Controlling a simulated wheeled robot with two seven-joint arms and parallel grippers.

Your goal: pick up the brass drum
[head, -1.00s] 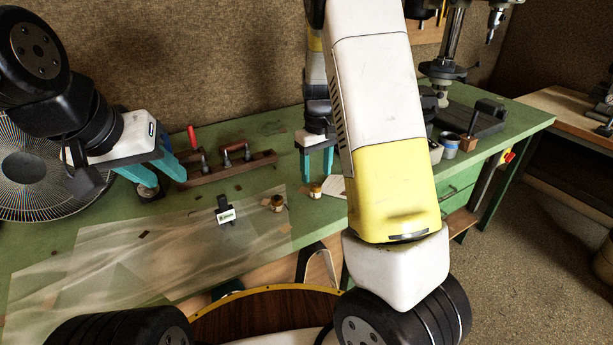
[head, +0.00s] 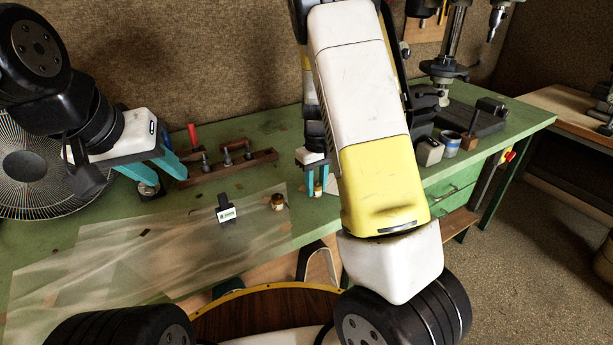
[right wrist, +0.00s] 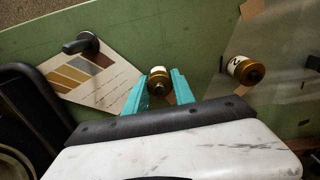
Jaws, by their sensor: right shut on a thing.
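A small brass drum (right wrist: 158,84) with a pale label sits between the teal fingers of my right gripper (right wrist: 160,92) in the right wrist view. The gripper is shut on it. In the head view, the right gripper (head: 317,184) is at the bench's front part, and the drum (head: 318,190) shows between its fingertips, at or just above the bench top. A second brass drum (head: 277,201), to the left, stands apart; in the right wrist view this other drum (right wrist: 245,70) has a numbered white label. My left gripper (head: 166,180) is open and empty.
A card with colour swatches (right wrist: 92,75) lies beside the right gripper. A fan (head: 30,170) stands at left.

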